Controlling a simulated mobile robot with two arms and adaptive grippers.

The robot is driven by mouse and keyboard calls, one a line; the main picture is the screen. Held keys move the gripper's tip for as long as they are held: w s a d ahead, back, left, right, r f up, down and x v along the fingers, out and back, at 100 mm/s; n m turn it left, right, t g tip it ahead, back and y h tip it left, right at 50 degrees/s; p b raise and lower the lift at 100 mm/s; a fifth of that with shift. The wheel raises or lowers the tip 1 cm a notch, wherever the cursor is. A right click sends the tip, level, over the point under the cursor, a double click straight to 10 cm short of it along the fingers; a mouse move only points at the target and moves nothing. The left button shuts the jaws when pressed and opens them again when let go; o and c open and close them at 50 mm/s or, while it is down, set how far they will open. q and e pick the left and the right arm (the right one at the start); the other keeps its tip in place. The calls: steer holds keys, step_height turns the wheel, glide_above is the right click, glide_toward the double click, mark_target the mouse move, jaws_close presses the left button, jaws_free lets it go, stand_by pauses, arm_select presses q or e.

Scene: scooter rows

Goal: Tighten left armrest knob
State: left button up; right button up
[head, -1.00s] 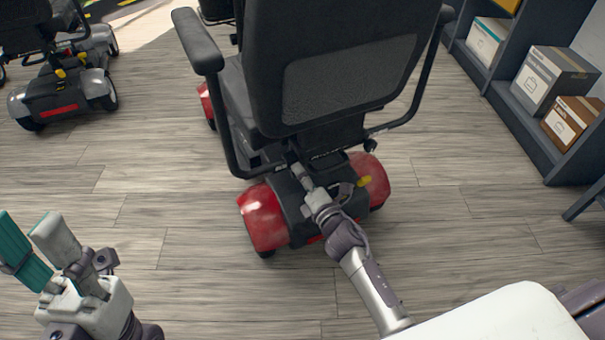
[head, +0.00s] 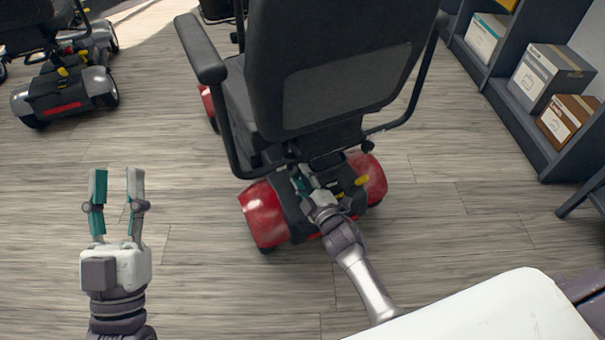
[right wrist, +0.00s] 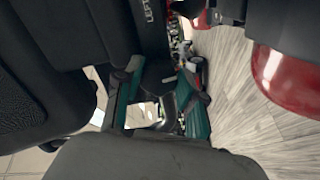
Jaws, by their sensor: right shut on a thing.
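The scooter's black seat (head: 340,85) is seen from behind, with its left armrest (head: 200,48) at the left of the backrest. My right gripper (head: 298,177) reaches in low behind the seat, above the red rear body. In the right wrist view its teal-padded fingers are on either side of a dark knob-like part, the left armrest knob (right wrist: 158,76), and are shut on it. The knob is mostly hidden in the head view. My left gripper (head: 117,190) is open and empty, pointing up, above the floor at the left.
The red rear fender (head: 264,215) is close to my right gripper. Another scooter (head: 65,88) stands at the far left. A dark shelf with boxes (head: 548,75) is at the right. The wood floor between the scooters is clear.

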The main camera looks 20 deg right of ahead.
arm_select(q)
steer(key=shift+w+f+g+y+p, duration=0.2)
steer(key=shift+w+f+g, duration=0.35)
steer(key=shift+f, duration=0.25)
steer(key=shift+w+f+g+y+p, duration=0.15)
steer(key=shift+w+f+g, duration=0.15)
steer(key=shift+f+g, duration=0.4)
arm_select(e)
steer(key=shift+m, duration=0.9)
steer(key=shift+f, duration=0.1)
steer(key=o, duration=1.1)
steer(key=shift+o, duration=0.2)
steer(key=shift+s, duration=0.1)
steer(key=s+d, duration=0.1)
steer(key=s, duration=1)
steer(key=shift+s+d, duration=0.35)
